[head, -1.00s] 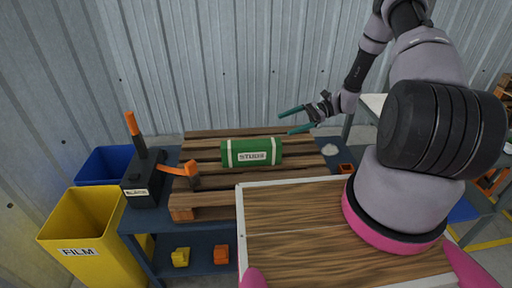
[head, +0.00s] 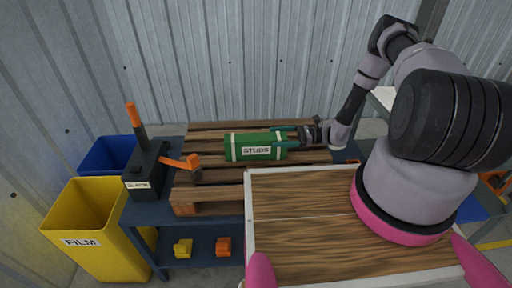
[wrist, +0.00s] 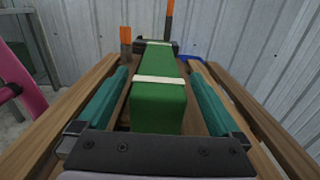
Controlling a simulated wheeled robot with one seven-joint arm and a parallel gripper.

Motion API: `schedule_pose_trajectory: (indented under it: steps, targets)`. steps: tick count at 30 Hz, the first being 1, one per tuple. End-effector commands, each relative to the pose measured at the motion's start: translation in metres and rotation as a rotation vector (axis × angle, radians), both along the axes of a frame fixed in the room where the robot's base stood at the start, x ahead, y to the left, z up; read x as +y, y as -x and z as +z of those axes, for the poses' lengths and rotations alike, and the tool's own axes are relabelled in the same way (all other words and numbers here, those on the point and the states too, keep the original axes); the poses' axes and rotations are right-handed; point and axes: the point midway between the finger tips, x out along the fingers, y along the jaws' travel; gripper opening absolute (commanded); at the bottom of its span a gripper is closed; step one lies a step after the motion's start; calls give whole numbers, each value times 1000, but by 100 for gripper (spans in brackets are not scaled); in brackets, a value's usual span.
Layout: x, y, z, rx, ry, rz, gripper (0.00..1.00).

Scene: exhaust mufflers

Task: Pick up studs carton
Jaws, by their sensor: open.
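The studs carton (head: 255,153) is a green box with white straps and a "STUDS" label, lying on the wooden pallet in the head view. My gripper (head: 286,138) is at the carton's right end, its teal fingers open along the two sides. In the wrist view the carton (wrist: 158,95) lies lengthwise between the open fingers of my gripper (wrist: 160,100). Small gaps show between fingers and carton, so it is not clamped. The carton's far end is partly hidden in the wrist view by its own length.
The slatted pallet (head: 205,178) rests on a blue bench. A yellow FILM bin (head: 88,225) and a blue bin (head: 108,154) stand farther left. A wood-topped surface (head: 300,215) lies in front.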

Motion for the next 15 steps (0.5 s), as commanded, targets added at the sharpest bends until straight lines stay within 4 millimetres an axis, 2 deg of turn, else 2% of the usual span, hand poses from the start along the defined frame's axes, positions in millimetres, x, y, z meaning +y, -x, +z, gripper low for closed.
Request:
schedule_pose_trajectory:
  steps: [3,7,15]
  targets:
    - [20,2,-4,2,0,5,100]
    - [37,2,-4,0,0,4,100]
    - [45,2,-4,0,0,1,100]
